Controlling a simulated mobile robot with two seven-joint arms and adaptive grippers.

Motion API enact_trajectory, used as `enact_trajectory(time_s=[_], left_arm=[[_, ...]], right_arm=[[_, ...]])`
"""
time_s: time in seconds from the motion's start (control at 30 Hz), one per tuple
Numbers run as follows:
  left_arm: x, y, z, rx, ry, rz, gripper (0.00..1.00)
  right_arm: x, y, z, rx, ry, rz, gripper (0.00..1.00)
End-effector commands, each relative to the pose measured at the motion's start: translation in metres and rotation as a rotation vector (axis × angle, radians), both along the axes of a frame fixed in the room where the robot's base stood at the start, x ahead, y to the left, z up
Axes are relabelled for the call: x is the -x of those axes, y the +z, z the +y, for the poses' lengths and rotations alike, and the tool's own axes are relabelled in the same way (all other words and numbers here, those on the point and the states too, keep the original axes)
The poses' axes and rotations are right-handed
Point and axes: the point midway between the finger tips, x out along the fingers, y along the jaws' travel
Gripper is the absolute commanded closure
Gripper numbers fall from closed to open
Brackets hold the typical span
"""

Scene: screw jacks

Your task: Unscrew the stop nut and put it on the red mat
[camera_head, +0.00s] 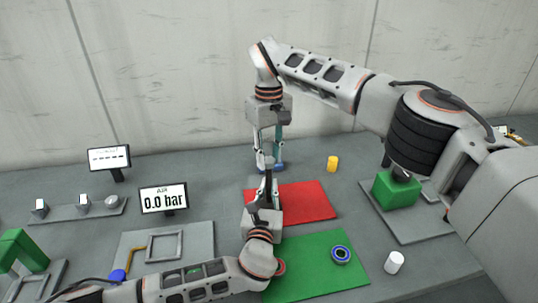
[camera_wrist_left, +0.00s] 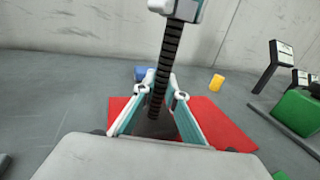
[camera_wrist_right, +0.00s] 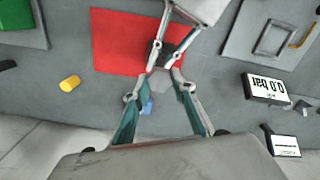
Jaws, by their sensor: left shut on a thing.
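A black threaded rod (camera_wrist_left: 166,65) stands up from a dark base. My left gripper (camera_head: 267,185) is shut on the rod, low down; its fingers flank the rod in the left wrist view (camera_wrist_left: 160,97). A light grey piece (camera_wrist_left: 176,9), seemingly the stop nut, sits at the rod's top; it also shows in the right wrist view (camera_wrist_right: 160,80). My right gripper (camera_head: 268,158) points down from above, its fingertips around this piece; whether they grip it is unclear. The red mat (camera_head: 312,202) lies behind and beside my left gripper, bare where visible.
A blue ring (camera_head: 341,254) lies on a green mat (camera_head: 310,272) in front. A yellow cylinder (camera_head: 332,164) and a white cylinder (camera_head: 394,262) stand on the table. A green block (camera_head: 396,190) is at the right. A display (camera_head: 164,199) reads 0.0 bar.

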Motion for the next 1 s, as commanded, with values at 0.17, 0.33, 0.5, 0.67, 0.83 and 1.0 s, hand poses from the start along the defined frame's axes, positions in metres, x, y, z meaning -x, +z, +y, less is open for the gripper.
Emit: enact_trajectory(time_s=[0.17, 0.33, 0.5, 0.67, 0.83, 1.0], left_arm=[[-0.0002, -0.0003, 0.0006, -0.001, 0.001, 0.0, 1.0], [-0.0002, -0.0003, 0.0007, -0.001, 0.001, 0.0, 1.0], [-0.0002, -0.0003, 0.0007, -0.001, 0.001, 0.0, 1.0], [-0.0002, -0.0004, 0.0007, -0.001, 0.001, 0.0, 1.0], [-0.0002, -0.0004, 0.0008, -0.001, 0.001, 0.0, 1.0], [-0.0002, -0.0004, 0.0008, -0.001, 0.001, 0.0, 1.0]], right_arm=[[-0.0003, 0.0, -0.0004, 0.001, 0.0, -0.001, 1.0], [-0.0005, 0.0004, -0.0005, 0.002, 0.044, -0.001, 1.0], [-0.0007, 0.0009, -0.0009, 0.002, 0.291, -0.002, 1.0], [-0.0008, 0.001, -0.0009, 0.004, 0.59, -0.002, 1.0], [-0.001, 0.0013, -0.0006, 0.004, 0.904, -0.002, 1.0], [-0.0008, 0.0014, -0.0005, 0.004, 1.216, -0.001, 1.0]])
